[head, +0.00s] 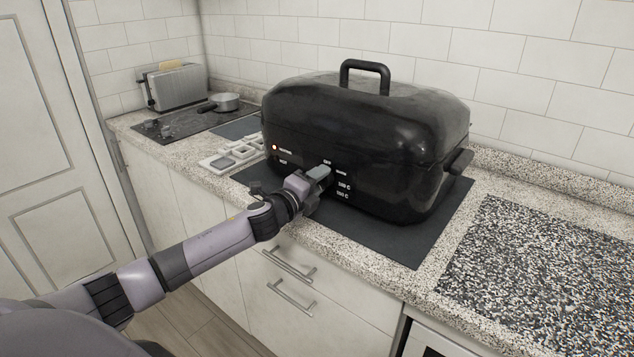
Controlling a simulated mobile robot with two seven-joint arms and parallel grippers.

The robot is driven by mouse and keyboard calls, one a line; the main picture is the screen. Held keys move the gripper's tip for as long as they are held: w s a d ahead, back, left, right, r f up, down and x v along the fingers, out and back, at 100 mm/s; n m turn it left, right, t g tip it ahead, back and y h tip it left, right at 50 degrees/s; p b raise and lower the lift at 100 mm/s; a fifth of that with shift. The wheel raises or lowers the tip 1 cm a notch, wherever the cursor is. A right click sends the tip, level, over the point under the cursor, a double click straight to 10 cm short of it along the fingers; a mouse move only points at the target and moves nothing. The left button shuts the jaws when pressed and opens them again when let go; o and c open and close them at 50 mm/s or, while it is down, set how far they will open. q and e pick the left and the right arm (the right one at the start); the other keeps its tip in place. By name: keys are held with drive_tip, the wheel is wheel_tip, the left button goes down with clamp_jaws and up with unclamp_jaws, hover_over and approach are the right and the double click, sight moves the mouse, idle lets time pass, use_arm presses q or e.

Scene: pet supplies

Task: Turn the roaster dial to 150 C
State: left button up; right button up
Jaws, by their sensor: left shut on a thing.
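A black roaster (370,130) with a domed lid and a top handle stands on the counter in the head view. Its front has small white labels, with OFF and WARM at the top and temperature marks at the right, and a lit red light at the left. My left gripper (318,178) is at the front panel, shut on the dial, amid these labels. The gripper hides the dial, so its pointer setting cannot be read. My right gripper is not in view.
The roaster stands on a dark mat (425,240) on the speckled counter. A toaster (180,87), a small pan (224,102) on a dark cooktop and white trays (232,153) lie to the left. A speckled board (545,265) lies at right. Drawer handles (290,264) project below.

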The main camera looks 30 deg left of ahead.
use_arm(q)
drive_tip(key=shift+r, duration=0.1)
idle(0.4)
drive_tip(key=o, duration=1.1)
drive_tip(key=shift+d, duration=0.1)
drive_tip(key=shift+c, duration=0.2)
drive_tip(key=shift+s, duration=0.5)
drive_tip(key=shift+s+r+b, duration=0.15)
drive_tip(key=shift+s+b, duration=0.3)
drive_tip(key=shift+s, duration=2.6)
